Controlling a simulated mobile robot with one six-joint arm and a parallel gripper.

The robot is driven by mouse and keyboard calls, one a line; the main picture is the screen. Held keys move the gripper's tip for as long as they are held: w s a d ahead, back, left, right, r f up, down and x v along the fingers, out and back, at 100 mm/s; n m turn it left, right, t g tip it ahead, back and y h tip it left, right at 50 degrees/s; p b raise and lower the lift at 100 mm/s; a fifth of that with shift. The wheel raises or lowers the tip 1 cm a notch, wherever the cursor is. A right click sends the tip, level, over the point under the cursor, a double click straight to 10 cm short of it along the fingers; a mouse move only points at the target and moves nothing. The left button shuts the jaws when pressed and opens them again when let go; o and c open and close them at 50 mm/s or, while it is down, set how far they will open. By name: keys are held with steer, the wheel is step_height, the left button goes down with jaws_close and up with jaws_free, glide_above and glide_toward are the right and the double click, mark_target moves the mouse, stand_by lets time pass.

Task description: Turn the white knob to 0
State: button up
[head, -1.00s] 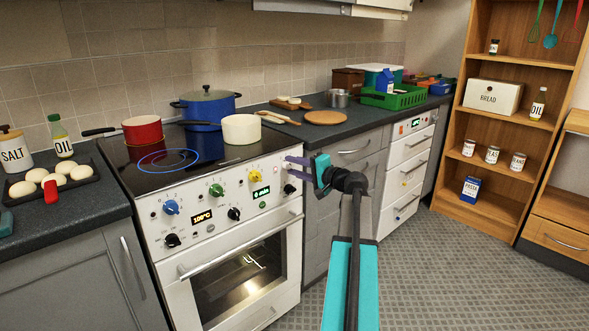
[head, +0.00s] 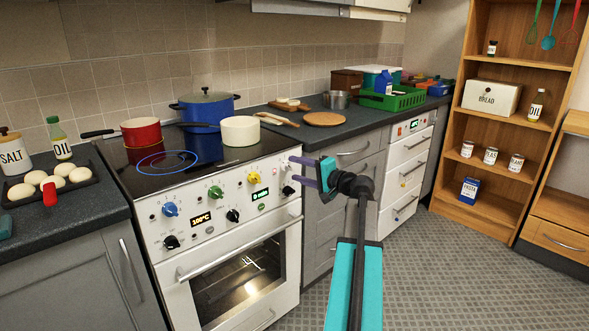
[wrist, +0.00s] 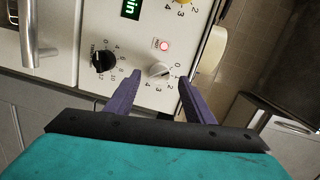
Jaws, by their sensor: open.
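The white knob (wrist: 158,69) sits on the white oven's control panel, with a number scale from 0 to 4 around it. In the wrist view its dark mark points toward the lower right, near the low numbers; the exact number is too small to read. My gripper (wrist: 159,78) is open, its two purple fingers apart on either side of the knob's lower part in the picture. I cannot tell whether either finger touches it. In the head view my gripper (head: 292,168) is at the panel's right end, where the knob is hard to make out.
A black timer knob (wrist: 103,60) and a red light (wrist: 164,45) are close to the white knob. A yellow knob (head: 254,178) is further left on the panel. A cream pot (head: 241,130) stands on the hob above. The floor (head: 450,270) to the right is clear.

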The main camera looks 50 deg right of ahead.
steer(key=s+r+p, duration=0.1)
steer(key=s, duration=1)
steer(key=shift+s+d, duration=0.15)
